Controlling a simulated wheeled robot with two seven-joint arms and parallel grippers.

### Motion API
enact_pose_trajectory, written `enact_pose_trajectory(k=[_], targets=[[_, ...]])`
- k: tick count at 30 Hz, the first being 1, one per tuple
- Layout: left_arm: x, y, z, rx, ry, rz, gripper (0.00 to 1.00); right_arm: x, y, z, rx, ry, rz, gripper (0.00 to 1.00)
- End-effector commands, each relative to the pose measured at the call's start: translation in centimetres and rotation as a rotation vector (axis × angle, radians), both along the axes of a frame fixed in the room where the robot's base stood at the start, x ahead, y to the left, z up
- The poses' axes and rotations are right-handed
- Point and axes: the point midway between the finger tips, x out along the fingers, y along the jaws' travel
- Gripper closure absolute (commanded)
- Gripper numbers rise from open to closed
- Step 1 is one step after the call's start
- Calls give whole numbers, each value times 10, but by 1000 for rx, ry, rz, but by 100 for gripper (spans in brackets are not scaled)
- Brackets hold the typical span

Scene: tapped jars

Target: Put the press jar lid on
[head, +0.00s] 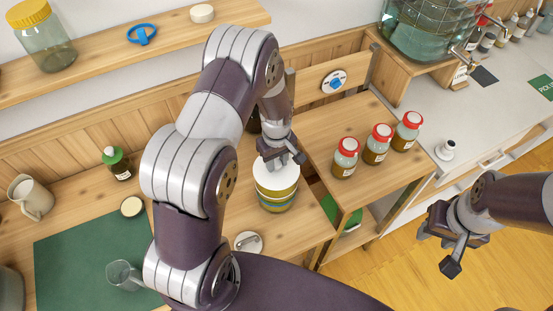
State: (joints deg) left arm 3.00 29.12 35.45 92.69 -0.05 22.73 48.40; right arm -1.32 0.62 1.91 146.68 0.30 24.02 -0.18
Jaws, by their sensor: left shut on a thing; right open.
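A squat jar with yellow, green and dark bands (279,200) stands upright on the wooden counter near the middle. A white round lid (270,176) lies level at its top, under my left gripper (284,160). The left gripper is shut on it, and the fingers hide part of it. I cannot tell whether the lid is seated on the rim or just above it. My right gripper (447,252) is open and empty, out over the floor at the right.
Three red-capped jars (376,145) stand on the raised shelf to the right. A grey disc (247,242) lies in front of the banded jar. A green mat (75,262), a glass beaker (122,275), a pitcher (32,195) and a green-capped bottle (117,163) are at the left.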

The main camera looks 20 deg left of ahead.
Motion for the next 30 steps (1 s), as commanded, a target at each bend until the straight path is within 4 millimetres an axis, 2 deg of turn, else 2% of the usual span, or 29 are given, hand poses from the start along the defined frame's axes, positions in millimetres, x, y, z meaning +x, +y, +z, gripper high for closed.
enact_pose_trajectory(k=[12, 13, 15, 16, 25, 30], targets=[[0, 0, 1, 0, -1, 0, 96, 0, 0, 1, 0, 0, 0, 57], [0, 0, 1, 0, -1, 0, 63, 0, 0, 1, 0, 0, 0, 57], [0, 0, 1, -1, -1, 0, 40, 0, 0, 0, 0, 0, 0, 57], [0, 0, 1, -1, -1, 0, 37, 0, 0, 0, 0, 0, 0, 57], [0, 0, 2, 0, -1, 0, 37, 0, 0, 0, 0, 0, 0, 57], [1, 0, 22, 0, -5, 0, 37, 0, 0, -9, 0, 0, 0, 57]])
